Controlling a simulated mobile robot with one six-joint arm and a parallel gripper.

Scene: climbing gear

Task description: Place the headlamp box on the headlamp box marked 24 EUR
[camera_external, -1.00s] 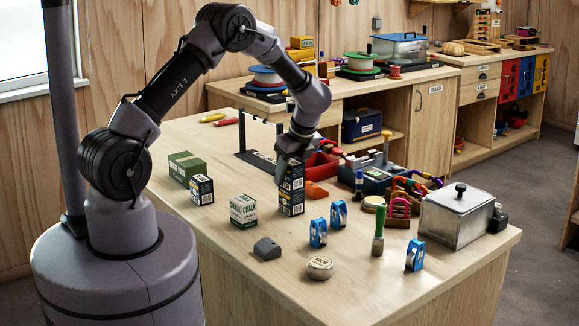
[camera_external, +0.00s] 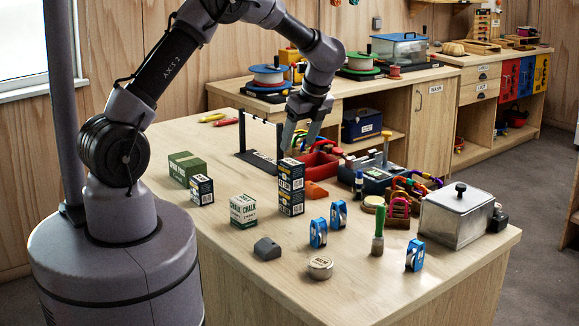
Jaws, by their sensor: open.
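Two dark headlamp boxes with orange and white print stand stacked on the workbench. The upper box (camera_external: 291,174) rests on the lower box (camera_external: 291,203), roughly aligned and upright. A third similar dark box (camera_external: 201,190) stands at the left, in front of a green box. The price marks are too small to read, so I cannot tell which box is marked 24 EUR. My gripper (camera_external: 300,145) is open and empty above and slightly behind the stack, apart from it, with its fingers pointing down.
A chalk box (camera_external: 243,210) stands left of the stack and a grey wedge (camera_external: 267,248) in front. A red tray (camera_external: 320,165) lies behind.

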